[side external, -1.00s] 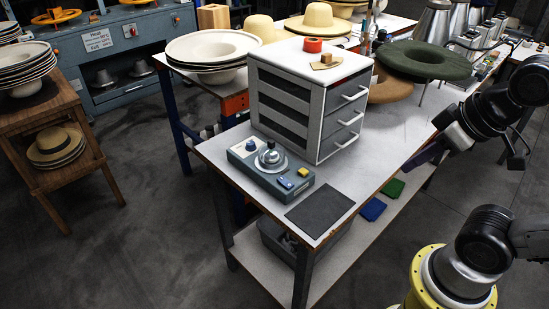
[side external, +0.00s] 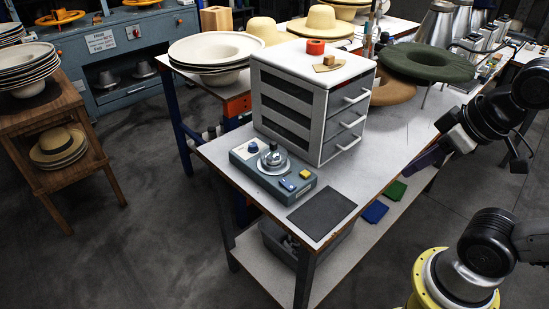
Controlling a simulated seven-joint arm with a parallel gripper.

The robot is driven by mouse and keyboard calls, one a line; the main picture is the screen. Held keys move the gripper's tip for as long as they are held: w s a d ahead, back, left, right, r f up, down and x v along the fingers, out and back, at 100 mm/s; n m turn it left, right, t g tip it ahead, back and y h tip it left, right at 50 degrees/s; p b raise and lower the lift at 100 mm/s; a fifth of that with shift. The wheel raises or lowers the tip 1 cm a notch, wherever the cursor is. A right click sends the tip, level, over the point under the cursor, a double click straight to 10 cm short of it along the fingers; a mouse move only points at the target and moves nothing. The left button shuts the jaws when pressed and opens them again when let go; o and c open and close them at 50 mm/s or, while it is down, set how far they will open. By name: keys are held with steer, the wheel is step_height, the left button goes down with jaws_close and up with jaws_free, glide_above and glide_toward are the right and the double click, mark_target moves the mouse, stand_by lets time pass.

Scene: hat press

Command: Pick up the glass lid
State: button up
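What looks like the glass lid (side external: 273,160) is a small round, shiny piece with a dark knob on top. It rests on a grey-blue control box (side external: 246,155) near the front left of the workbench. My gripper (side external: 440,150) is at the right, beyond the bench's right edge and well apart from the lid. A purple part shows at its end, against the bench edge. The finger opening is too small and dark to make out. I see nothing held in it.
A white drawer cabinet (side external: 334,119) stands right behind the control box. A dark mat (side external: 322,214) lies flat at the bench's front corner. A green ring-shaped form (side external: 427,62) is farther back. Blue (side external: 375,212) and green (side external: 397,190) cloths lie on the lower shelf.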

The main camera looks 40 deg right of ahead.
steer(key=o, duration=1.2)
steer(key=shift+o, duration=0.2)
